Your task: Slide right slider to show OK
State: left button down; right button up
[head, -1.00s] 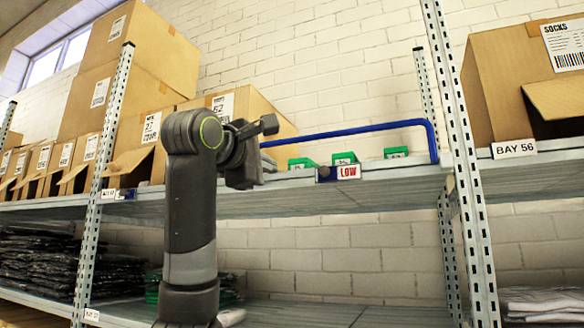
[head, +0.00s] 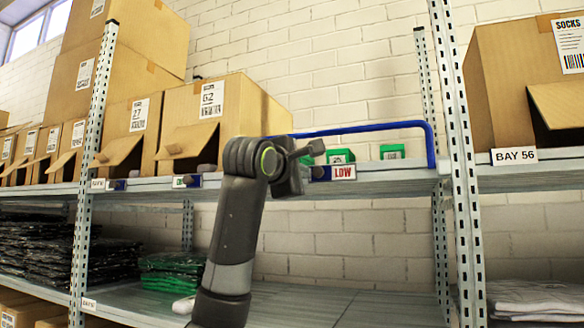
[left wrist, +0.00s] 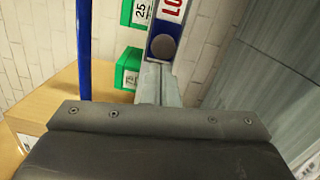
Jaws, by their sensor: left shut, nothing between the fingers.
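The right slider (head: 320,173) is a blue holder with a dark round knob on the shelf's front edge. Its red-on-white LOW label (head: 344,173) shows to the right of the knob. In the left wrist view the blue slider with its round knob (left wrist: 164,46) is at the top centre, and the LOW label (left wrist: 172,8) is cut by the upper edge. My left gripper (head: 314,150) is shut and empty, just left of and slightly above the slider in the head view; contact cannot be told. My right gripper is not in view.
A blue rail (head: 380,126) rises around green bins (head: 341,156) behind the slider. Another slider (head: 188,181) with a green label is farther left. Cardboard boxes (head: 220,120) stand at left, one (head: 520,90) at right. Perforated uprights (head: 462,180) flank the bay.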

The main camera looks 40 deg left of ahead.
aim_at(326, 171)
pick_arm(q)
jog(key=shift+a+f, duration=0.1)
jog(key=shift+a, duration=0.05)
jog(key=d+b, duration=0.1)
jog(key=d, duration=0.2)
jog(key=w+d+b, duration=0.1)
jog(key=d, duration=0.1)
jog(key=shift+w+d, duration=0.2)
jog(key=shift+d, duration=0.2)
jog(key=shift+a, duration=0.25)
jog(key=shift+d, duration=0.1)
